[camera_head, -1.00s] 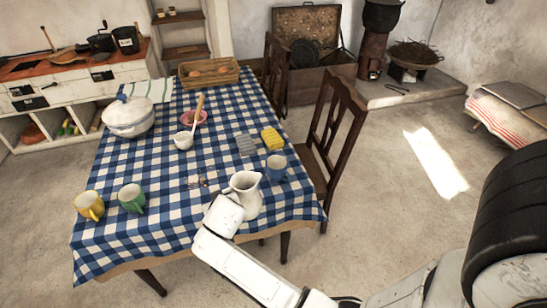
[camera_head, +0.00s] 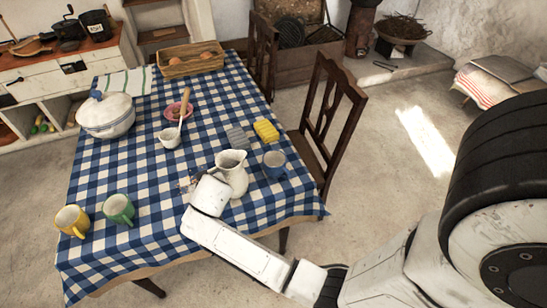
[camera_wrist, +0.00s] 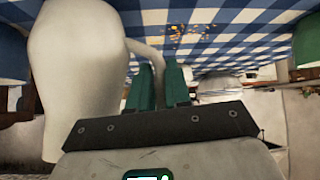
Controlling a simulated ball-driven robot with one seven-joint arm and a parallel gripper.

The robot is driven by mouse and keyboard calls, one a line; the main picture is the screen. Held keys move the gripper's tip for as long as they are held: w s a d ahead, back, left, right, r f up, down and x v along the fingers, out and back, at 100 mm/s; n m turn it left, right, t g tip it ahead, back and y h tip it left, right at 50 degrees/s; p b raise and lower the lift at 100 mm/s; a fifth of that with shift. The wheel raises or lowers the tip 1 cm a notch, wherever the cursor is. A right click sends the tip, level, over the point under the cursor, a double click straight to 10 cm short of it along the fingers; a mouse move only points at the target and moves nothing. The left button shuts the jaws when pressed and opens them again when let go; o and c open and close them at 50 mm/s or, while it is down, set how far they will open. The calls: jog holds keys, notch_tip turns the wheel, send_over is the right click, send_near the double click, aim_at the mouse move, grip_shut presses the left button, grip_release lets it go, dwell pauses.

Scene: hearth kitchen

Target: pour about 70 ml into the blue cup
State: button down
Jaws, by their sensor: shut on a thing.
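A white pitcher (camera_head: 232,172) is upright near the table's front right corner. My gripper (camera_head: 217,179) is shut on its handle, from the left. In the wrist view, the pitcher's pale body (camera_wrist: 78,80) fills the left side and its handle runs down to the green fingers (camera_wrist: 158,88). The blue cup (camera_head: 274,164) stands upright on the table just right of the pitcher, apart from it. Part of a blue shape, likely this cup, shows at the wrist view's left edge (camera_wrist: 14,45). The cup's contents and the pitcher's liquid level are not clear.
Yellow (camera_head: 72,221) and green (camera_head: 118,209) cups stand at the table's front left. A yellow sponge (camera_head: 266,131) and grey block (camera_head: 237,138) lie behind the pitcher. A small white cup (camera_head: 170,138) and lidded pot (camera_head: 106,115) stand farther back. A chair (camera_head: 325,120) is right.

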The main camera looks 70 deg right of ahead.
jog(key=shift+r, duration=0.25)
